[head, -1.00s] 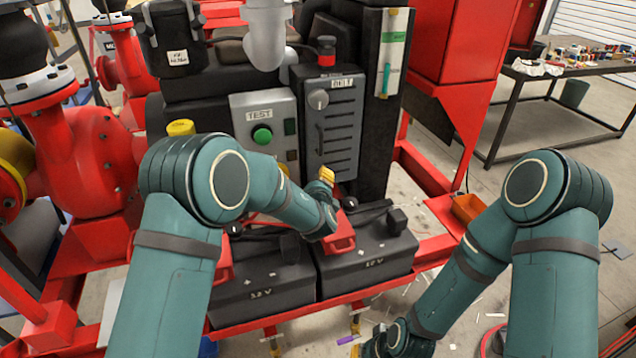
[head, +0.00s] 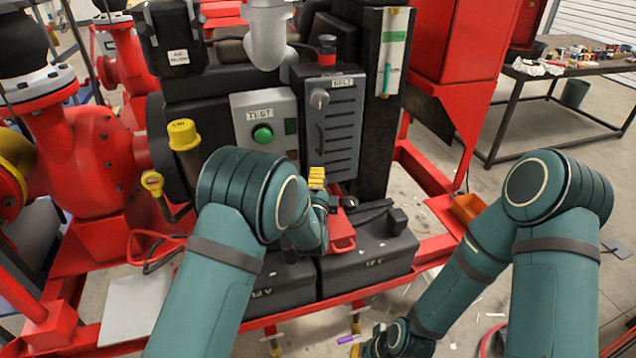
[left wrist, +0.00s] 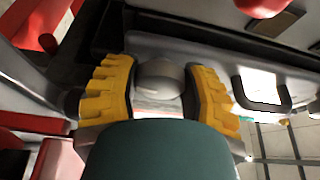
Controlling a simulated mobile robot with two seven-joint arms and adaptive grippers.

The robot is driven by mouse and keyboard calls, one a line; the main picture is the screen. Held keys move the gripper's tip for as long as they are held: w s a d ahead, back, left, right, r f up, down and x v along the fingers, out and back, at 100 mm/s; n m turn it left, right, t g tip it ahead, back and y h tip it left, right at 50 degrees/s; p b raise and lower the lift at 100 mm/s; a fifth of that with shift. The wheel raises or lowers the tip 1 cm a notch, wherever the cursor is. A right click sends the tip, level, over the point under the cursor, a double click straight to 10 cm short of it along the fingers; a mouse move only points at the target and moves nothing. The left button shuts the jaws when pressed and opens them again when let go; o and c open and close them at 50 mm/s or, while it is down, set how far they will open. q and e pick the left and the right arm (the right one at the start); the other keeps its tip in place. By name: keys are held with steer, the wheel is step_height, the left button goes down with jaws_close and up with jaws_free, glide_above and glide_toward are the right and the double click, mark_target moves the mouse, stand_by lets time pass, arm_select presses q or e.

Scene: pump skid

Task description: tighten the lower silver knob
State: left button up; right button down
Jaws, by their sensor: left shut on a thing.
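A silver knob (left wrist: 160,77) shows in the left wrist view between the two yellow ribbed fingers of my left gripper (left wrist: 160,92). The fingers are closed on its two sides. In the head view my left gripper (head: 317,178) is at the lower part of the dark louvred panel (head: 342,135), and it hides the knob there. Another silver knob (head: 319,98) sits higher on the same panel, below the BELT label, clear of the gripper. My right arm reaches down to the bottom edge of the head view; its fingers are not visible.
Below my left gripper are two black batteries (head: 365,262) and a red part (head: 341,232). A grey TEST box (head: 265,122) with a green button is left of the panel. A yellow-capped pipe (head: 183,135) stands farther left. A workbench (head: 570,70) is at the back right.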

arm_select(q)
steer(key=shift+n, duration=0.5)
steer(key=o, duration=1.2)
